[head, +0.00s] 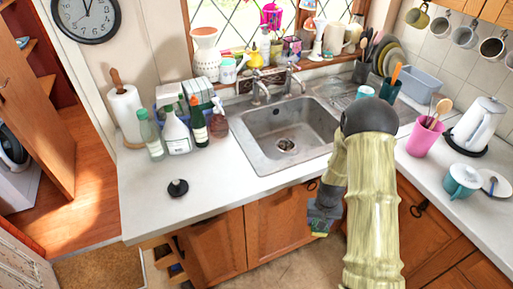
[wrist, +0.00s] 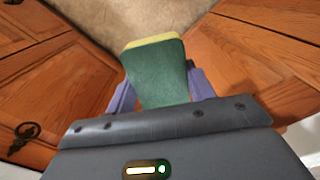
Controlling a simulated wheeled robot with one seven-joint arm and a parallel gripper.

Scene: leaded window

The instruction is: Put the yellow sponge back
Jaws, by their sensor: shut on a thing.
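My gripper (wrist: 158,95) is shut on the sponge (wrist: 155,72), which shows a green face and a yellow edge in the wrist view. In the head view my gripper (head: 322,215) hangs in front of the wooden cabinet doors, below the counter's front edge. A bit of the sponge's yellow (head: 320,234) shows at its lower end. The sponge is in the air, apart from the counter and the sink (head: 285,130).
Bottles (head: 198,122) and a black plunger-like object (head: 177,188) stand on the counter (head: 245,190) left of the sink. A pink cup (head: 424,137), teal pot (head: 460,181) and kettle (head: 480,123) stand at right. The counter's front left is mostly free.

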